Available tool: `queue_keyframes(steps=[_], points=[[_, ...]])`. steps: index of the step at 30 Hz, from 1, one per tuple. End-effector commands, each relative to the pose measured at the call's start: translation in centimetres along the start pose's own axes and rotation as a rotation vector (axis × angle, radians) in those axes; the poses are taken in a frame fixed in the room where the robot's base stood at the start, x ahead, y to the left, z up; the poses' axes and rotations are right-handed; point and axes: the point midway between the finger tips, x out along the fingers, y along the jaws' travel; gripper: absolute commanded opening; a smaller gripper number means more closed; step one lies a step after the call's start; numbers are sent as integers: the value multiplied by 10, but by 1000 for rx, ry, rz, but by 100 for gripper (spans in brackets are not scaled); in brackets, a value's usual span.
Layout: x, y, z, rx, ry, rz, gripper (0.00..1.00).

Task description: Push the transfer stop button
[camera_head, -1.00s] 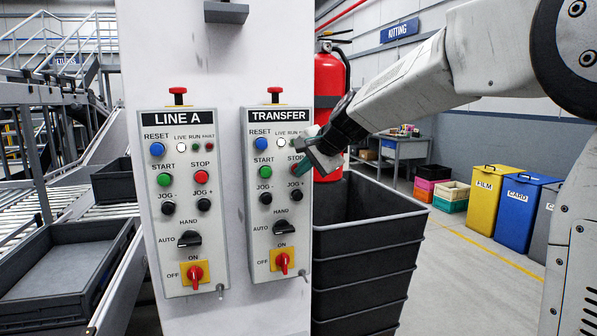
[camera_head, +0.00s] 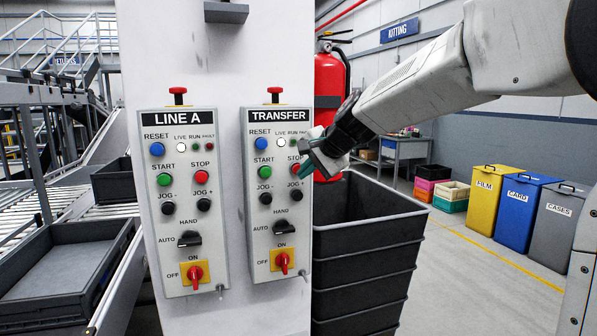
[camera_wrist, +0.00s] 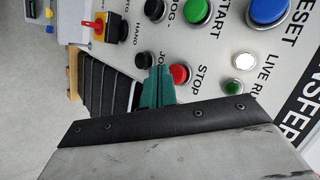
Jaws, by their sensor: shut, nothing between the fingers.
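The TRANSFER panel (camera_head: 277,215) is on the right half of the white column. Its red STOP button (camera_head: 296,168) sits below the indicator lamps, partly beside my gripper. My gripper (camera_head: 305,172) is shut and empty at the panel's right edge, its green fingertips close to the STOP button. In the wrist view the red STOP button (camera_wrist: 180,73) shows right beside my green fingertips (camera_wrist: 158,72), which partly overlap it. Whether the fingertips touch it I cannot tell. The black JOG + button (camera_wrist: 144,61) is just beyond the tips. The green START button (camera_wrist: 194,10) is farther up.
A similar LINE A panel (camera_head: 185,215) with its own red STOP button (camera_head: 201,177) is to the left. Stacked dark crates (camera_head: 366,230) stand right of the column under my gripper. A red extinguisher (camera_head: 328,90) hangs behind.

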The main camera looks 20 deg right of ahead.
Motion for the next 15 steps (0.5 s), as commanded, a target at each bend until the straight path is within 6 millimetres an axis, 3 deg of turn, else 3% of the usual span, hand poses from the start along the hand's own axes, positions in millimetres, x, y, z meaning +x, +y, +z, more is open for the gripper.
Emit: queue_keyframes(steps=[8,15], points=[[-1,0,0,0,0,0,0],[-15,10,10,0,1,-1,0]])
